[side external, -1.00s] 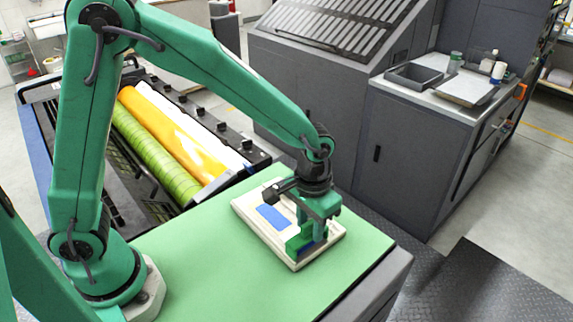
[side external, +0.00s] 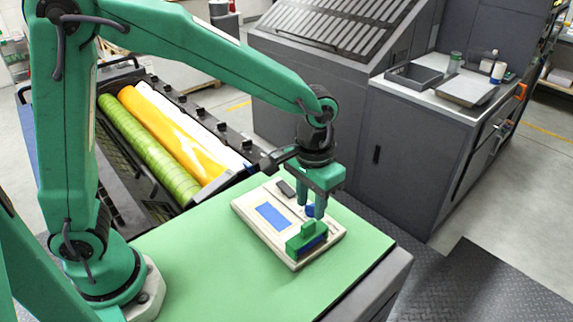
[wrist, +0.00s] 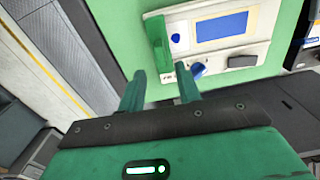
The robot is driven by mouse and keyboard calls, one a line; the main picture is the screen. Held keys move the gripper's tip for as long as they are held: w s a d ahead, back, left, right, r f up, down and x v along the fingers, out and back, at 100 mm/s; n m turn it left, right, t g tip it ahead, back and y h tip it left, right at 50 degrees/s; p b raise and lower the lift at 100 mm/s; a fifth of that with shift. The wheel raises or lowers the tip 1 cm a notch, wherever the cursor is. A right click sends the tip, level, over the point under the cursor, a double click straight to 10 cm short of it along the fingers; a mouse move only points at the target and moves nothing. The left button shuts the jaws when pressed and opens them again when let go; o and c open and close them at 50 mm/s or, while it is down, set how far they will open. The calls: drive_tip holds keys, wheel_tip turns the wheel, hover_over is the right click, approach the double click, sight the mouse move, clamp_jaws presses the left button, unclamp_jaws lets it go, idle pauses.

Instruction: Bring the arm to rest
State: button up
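My gripper (side external: 314,211) is raised above the cream panel (side external: 260,236), with its fingers pointing down. In the wrist view my gripper's two fingers (wrist: 161,70) stand apart with nothing between them. A green block (side external: 306,238) with a dark lower part sits upright on the panel's near right end, below and apart from the fingers. The green block also shows in the wrist view (wrist: 161,42). The panel carries a blue rectangle (side external: 271,216), a dark block (side external: 286,188) and a small blue piece (wrist: 198,70) partly hidden by the fingers.
The panel lies on a green-topped table (side external: 200,265), clear at the front left. A machine with green, yellow (side external: 160,130) and white rollers stands behind it. A grey cabinet (side external: 405,150) with trays is at the right, across a dark floor plate.

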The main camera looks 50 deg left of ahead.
drive_tip(key=shift+r, duration=0.6)
drive_tip(key=shift+s+a+r, duration=0.1)
drive_tip(key=shift+a+r, duration=0.1)
drive_tip(key=s+a+r+t, duration=0.2)
drive_tip(key=s+a+r, duration=0.2)
drive_tip(key=s+a, duration=0.3)
drive_tip(key=s+a+r+t, duration=0.3)
drive_tip(key=s+a+r, duration=0.2)
drive_tip(key=a, duration=0.4)
drive_tip(key=shift+s+n+t, duration=0.3)
drive_tip(key=shift+s, duration=0.6)
drive_tip(key=shift+a, duration=0.1)
idle(0.5)
